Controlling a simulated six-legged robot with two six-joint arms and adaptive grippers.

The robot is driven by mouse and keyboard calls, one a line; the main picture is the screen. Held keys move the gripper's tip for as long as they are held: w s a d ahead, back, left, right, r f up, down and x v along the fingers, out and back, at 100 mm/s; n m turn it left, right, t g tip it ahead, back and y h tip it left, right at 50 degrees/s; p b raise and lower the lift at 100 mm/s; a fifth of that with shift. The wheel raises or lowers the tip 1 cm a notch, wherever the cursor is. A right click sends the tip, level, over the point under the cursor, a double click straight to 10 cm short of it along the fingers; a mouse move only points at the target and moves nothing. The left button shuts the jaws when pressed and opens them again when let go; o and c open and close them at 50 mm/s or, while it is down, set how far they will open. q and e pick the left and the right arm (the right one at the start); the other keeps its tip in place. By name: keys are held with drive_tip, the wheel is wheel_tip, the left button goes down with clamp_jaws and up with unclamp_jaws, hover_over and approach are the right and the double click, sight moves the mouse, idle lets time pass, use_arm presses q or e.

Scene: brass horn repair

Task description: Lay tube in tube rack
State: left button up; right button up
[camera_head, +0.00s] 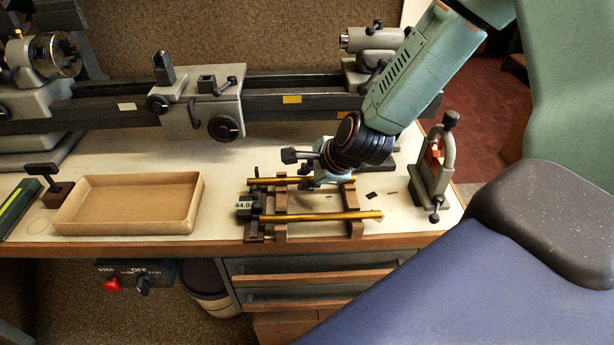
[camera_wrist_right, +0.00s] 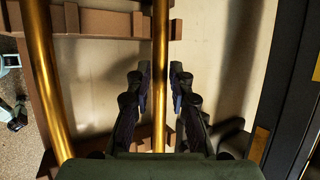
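A wooden tube rack (camera_head: 357,229) lies on the bench top. One brass tube (camera_head: 368,215) lies across its front; a tube also shows at the left of the right wrist view (camera_wrist_right: 41,75). A second brass tube (camera_head: 262,181) runs parallel behind it, over the back part of the rack. My right gripper (camera_head: 318,180) is down at this back tube. Whether this tube rests fully on the rack cannot be told. My left gripper is out of view.
A dark block marked 44.0 (camera_head: 245,207) sits at the rack's left end. An empty tan tray (camera_head: 128,225) stands to the left. A grey clamp stand (camera_head: 434,168) is close on the right. A lathe-like machine (camera_head: 280,105) runs along the back.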

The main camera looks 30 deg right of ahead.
drive_tip(key=o, duration=0.3)
drive_tip(key=shift+o, duration=0.2)
drive_tip(key=shift+v, duration=3.7)
